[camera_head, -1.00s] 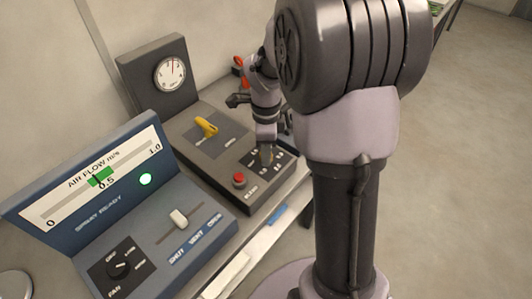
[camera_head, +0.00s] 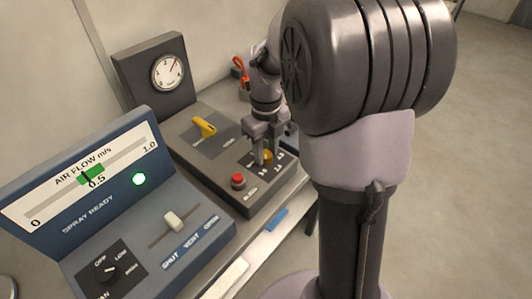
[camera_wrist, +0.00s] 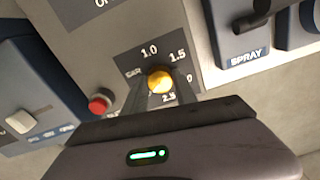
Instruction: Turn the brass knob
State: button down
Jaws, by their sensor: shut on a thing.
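The brass knob (camera_wrist: 160,80) sits on a dark dial plate marked 1.0, 1.5 and 2.5 BAR in the wrist view. In the head view the knob (camera_head: 267,156) shows as a small golden spot on the grey panel. My gripper (camera_wrist: 160,88) is shut on the knob, with a finger on each side of it. In the head view my gripper (camera_head: 265,150) points down at the panel. A round gauge (camera_head: 169,73) stands behind, its needle leaning up and to the right.
A red button (camera_head: 238,180) is close to the knob. A yellow lever (camera_head: 204,127) lies further back on the panel. A blue AIR FLOW console (camera_head: 150,225) with a slider, a dial and a lit green lamp stands at left. A SPRAY unit (camera_wrist: 246,45) is nearby.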

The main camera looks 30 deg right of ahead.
aim_at(266, 154)
jog(key=shift+m, duration=0.5)
dwell(0.3)
jog(key=c, duration=1)
grip_release()
notch_tip(266, 154, up, 18)
jog(key=p, duration=0.7)
jog(key=shift+f, duration=0.25)
